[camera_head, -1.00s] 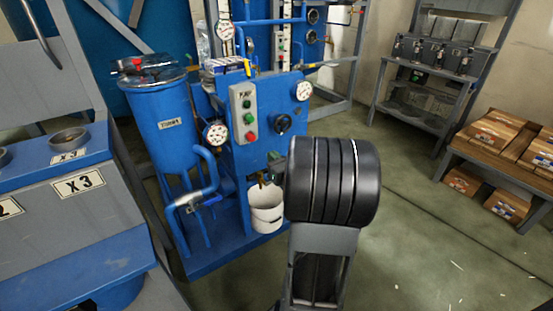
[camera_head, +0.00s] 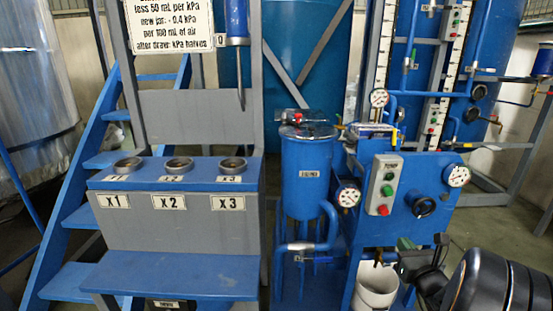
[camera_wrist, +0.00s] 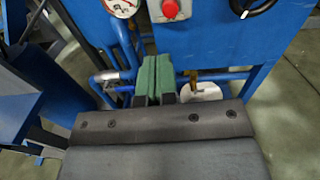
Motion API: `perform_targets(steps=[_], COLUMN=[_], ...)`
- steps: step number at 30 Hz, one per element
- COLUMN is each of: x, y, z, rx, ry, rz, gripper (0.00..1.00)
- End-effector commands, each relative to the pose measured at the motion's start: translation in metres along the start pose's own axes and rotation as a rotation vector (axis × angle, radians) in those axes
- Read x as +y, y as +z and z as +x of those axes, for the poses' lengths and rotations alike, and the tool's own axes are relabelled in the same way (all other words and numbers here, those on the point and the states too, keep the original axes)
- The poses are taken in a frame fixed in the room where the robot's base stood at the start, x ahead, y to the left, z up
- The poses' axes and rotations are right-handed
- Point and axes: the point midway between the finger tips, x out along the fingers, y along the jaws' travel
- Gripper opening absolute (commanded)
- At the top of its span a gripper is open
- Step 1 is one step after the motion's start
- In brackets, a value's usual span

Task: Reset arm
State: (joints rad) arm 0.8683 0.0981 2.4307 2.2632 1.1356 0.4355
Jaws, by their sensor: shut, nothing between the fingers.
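My gripper (camera_wrist: 155,76) shows in the wrist view as two green fingers pressed together, shut and empty. In the head view my gripper (camera_head: 404,244) is low at the right, partly hidden by my black arm link. It is in front of the blue pump unit (camera_head: 455,222), above and beside a white bucket (camera_head: 376,288). The bucket (camera_wrist: 206,93) shows partly behind the fingers in the wrist view. I cannot tell how far the fingers are from the unit.
A control box (camera_head: 381,185) with green and red buttons, gauges (camera_head: 348,196) and a dark handwheel (camera_head: 424,206) are on the unit. A blue tank (camera_head: 304,170) stands beside it. A bench (camera_head: 180,235) marked x1, x2, x3 with round holders, below a sign (camera_head: 172,22), stands left.

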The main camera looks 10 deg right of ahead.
Motion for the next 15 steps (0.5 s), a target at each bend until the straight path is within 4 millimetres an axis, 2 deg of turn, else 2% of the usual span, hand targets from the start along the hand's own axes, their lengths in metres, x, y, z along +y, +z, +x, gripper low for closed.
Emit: perform_targets(steps=[2, 4, 7, 9, 12, 15], x=[0.022, 0.055, 0.118, 0.163, 0.211, 0.240], y=[0.024, 0.046, 0.087, 0.113, 0.142, 0.168], z=[0.004, 0.006, 0.000, -0.014, -0.043, -0.076], rx=[0.015, 0.039, 0.077, 0.095, 0.103, 0.086], ry=[0.085, 0.212, 0.468, 0.670, 0.943, 1.192], rz=[-0.061, -0.154, -0.366, -0.551, -0.837, -1.142], gripper=[0.00, 0.00, 0.00, 0.00, 0.00, 0.00])
